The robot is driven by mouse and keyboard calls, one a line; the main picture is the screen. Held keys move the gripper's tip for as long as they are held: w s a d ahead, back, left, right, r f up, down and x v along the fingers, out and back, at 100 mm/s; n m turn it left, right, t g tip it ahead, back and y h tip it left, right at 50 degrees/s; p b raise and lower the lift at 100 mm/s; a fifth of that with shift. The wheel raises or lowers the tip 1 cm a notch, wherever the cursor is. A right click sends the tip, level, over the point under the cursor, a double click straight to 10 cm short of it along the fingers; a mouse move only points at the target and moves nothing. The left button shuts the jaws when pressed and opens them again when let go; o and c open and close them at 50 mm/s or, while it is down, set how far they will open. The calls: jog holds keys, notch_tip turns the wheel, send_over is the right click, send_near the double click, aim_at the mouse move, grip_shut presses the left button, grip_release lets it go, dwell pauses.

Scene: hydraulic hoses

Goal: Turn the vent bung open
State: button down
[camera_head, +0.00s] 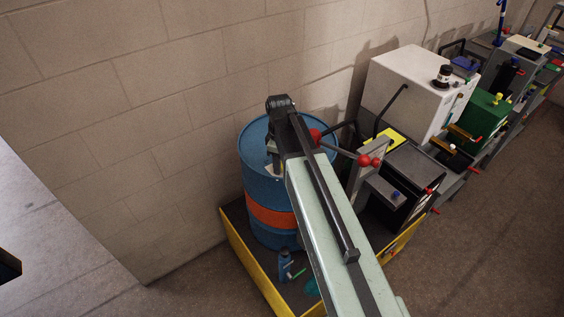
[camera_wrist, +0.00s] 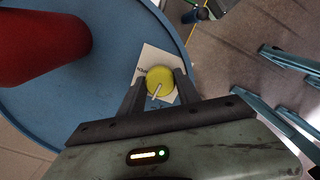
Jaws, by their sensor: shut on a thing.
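The vent bung (camera_wrist: 159,80) is a round yellow cap with a pale pointer bar across it, which slants toward the lower left in the wrist view. It sits over a white label (camera_wrist: 150,58) near the edge of the blue drum's top (camera_wrist: 112,30). My gripper (camera_wrist: 161,77) is shut on the bung, one dark finger on each side. In the head view, my arm reaches over the blue drum (camera_head: 258,189) with the orange band. My gripper (camera_head: 273,160) points down at the drum top there, and the bung is hidden.
A red cylindrical part (camera_wrist: 40,40) stands on the drum top, left of my gripper. The drum stands in a yellow-edged tray (camera_head: 242,262) against the block wall (camera_head: 140,120). A blue bottle (camera_head: 285,265) is in the tray. A white cabinet (camera_head: 405,88) and other equipment stand right.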

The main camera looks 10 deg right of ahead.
jog(key=m, duration=0.3)
jog(key=shift+w+m, duration=0.2)
jog(key=shift+m, duration=0.2)
jog(key=m, duration=0.4)
jog(key=shift+m, duration=0.3)
jog(key=m, duration=0.4)
jog(key=shift+m, duration=2.4)
jog(key=c, duration=1.2)
grip_release()
jog(key=o, duration=0.3)
jog(key=shift+w+f, duration=0.1)
jog(key=shift+o, duration=0.2)
